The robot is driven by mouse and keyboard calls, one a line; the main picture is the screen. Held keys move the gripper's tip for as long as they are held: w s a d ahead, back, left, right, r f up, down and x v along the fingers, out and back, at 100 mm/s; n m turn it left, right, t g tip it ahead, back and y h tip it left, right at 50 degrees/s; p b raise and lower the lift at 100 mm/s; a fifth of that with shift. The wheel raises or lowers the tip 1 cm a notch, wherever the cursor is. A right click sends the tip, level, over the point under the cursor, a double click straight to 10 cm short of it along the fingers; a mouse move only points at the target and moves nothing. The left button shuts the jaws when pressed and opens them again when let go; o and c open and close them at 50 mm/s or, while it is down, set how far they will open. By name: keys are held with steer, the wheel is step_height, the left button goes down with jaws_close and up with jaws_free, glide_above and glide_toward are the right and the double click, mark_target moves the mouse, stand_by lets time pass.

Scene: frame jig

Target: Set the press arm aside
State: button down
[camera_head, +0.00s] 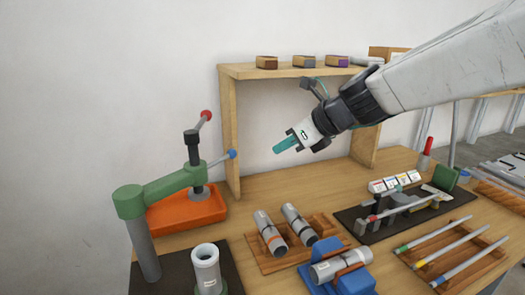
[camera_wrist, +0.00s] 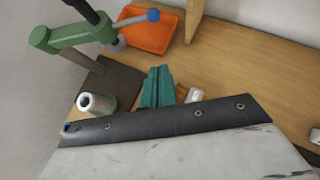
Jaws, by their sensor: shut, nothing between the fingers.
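The press arm (camera_head: 165,189) is a green bar on a grey post at the left of the bench. It reaches over an orange tray (camera_head: 172,215), with a dark block, a red-knobbed lever (camera_head: 206,116) and a blue-knobbed handle (camera_head: 231,155) at its far end. In the wrist view the green arm (camera_wrist: 75,36) and the blue knob (camera_wrist: 153,15) show at the upper left. My gripper (camera_head: 280,147), with teal fingers, is shut and empty in the air, to the right of the blue knob and apart from it. Its fingers also show in the wrist view (camera_wrist: 156,88).
A grey tube (camera_head: 206,270) stands on a dark base below the press arm. Tubes on a wooden rack (camera_head: 258,262), a blue holder (camera_head: 352,284) and a dark mat (camera_head: 350,220) fill the bench's middle and right. A wooden shelf (camera_head: 229,130) stands behind.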

steer(key=w+a+r+x, duration=0.1)
steer(key=r+x, duration=0.1)
steer(key=x, duration=1)
steer(key=shift+r, duration=0.15)
steer(key=shift+w+a, duration=0.1)
